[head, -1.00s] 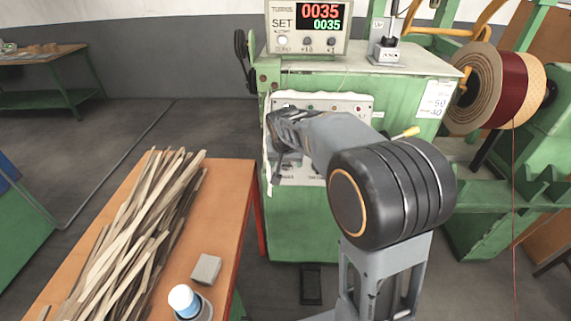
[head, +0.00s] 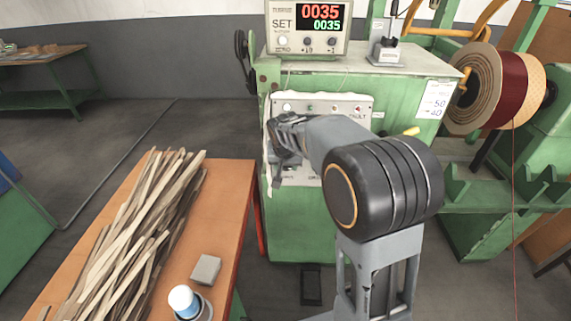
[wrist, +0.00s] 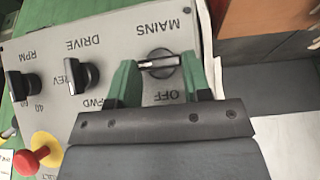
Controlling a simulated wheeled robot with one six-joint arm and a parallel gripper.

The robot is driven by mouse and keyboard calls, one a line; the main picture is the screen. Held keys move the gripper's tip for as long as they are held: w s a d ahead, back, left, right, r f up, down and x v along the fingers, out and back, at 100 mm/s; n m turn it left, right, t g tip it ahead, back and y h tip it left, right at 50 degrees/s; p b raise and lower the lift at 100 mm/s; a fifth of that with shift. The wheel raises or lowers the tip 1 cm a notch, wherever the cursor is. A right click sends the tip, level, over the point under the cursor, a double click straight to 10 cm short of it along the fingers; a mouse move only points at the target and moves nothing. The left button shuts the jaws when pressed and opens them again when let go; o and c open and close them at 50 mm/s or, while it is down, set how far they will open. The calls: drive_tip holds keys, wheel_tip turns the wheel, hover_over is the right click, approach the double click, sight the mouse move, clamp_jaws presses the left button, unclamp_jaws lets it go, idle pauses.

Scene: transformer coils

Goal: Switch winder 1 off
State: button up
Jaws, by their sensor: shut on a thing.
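Winder 1's grey control panel (wrist: 60,105) shows upside down in the wrist view. Its black MAINS switch knob (wrist: 158,64) has a pale pointer line lying roughly level across the picture. The word OFF is printed close below the knob. My gripper (wrist: 159,75) has its green fingers on either side of the knob, shut on it. In the head view my gripper (head: 285,140) is at the front left of the green winder cabinet (head: 300,225). My wrist hides part of the panel there, and the knob is hidden.
The DRIVE knob (wrist: 82,75), the RPM knob (wrist: 24,84) and a red button (wrist: 28,160) are beside the gripper. A counter (head: 308,28) reading 0035 stands on the cabinet. An orange table (head: 235,185) with wood strips is on the left.

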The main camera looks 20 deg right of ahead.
drive_tip(key=shift+c, duration=0.9)
drive_tip(key=n+h, duration=0.1)
drive_tip(key=n+h+b, duration=0.1)
drive_tip(key=h, duration=0.1)
drive_tip(key=shift+w+a+f+n+g, duration=0.1)
drive_tip(key=shift+a+f+n+g, duration=0.05)
drive_tip(key=shift+a+n+g, duration=0.2)
drive_tip(key=n+h+b, duration=0.2)
drive_tip(key=h, duration=0.1)
drive_tip(key=shift+a+f+n+b, duration=0.2)
drive_tip(key=shift+a+n+b, duration=0.05)
drive_tip(key=shift+a+b, duration=0.05)
drive_tip(key=shift+a+f+n+t+h+b, duration=0.15)
drive_tip(key=shift+n+t+h+b, duration=0.5)
drive_tip(key=shift+n+h+b, duration=0.7)
drive_tip(key=shift+a+f+n+t+h+b, duration=0.2)
drive_tip(key=shift+n+t+h+b, duration=0.5)
drive_tip(key=shift+n+h, duration=1.1)
drive_tip(key=shift+d, duration=0.15)
drive_tip(key=o, duration=0.9)
